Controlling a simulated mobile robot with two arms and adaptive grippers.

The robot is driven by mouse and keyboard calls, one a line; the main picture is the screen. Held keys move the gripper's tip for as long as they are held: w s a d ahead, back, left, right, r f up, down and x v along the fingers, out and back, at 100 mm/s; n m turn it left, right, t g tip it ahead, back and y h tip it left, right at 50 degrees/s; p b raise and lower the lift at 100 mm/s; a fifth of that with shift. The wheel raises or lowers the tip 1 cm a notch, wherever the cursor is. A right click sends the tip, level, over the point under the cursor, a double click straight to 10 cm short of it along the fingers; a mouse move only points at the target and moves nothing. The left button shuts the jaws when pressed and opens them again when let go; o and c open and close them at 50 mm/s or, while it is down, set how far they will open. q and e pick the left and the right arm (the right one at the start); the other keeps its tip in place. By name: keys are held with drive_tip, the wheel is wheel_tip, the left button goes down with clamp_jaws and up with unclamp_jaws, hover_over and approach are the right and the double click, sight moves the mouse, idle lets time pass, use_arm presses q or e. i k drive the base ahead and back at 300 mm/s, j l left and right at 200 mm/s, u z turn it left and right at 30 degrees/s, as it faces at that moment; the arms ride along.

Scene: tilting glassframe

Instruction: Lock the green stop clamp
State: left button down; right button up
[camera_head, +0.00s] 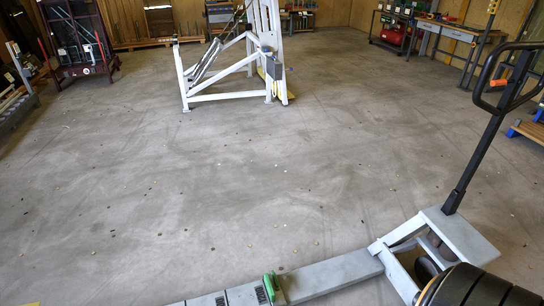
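A small green clamp (271,287) stands on a long grey beam (335,273) at the bottom edge of the view. It looks upright, and its lower part is cut off by the picture edge. Whether it is locked or unlocked cannot be made out from here. Neither of my grippers can be recognised in this view, so nothing is seen holding or touching the clamp.
The beam joins a grey frame with a black handle (496,110) at right. A black ribbed object (480,288) fills the bottom right corner. A white tilting frame (225,90) stands further back. Workbenches (450,32) line the far right.

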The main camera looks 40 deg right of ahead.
sight(277, 287)
drive_tip(key=k+z, duration=0.1)
drive_tip(key=z, duration=1)
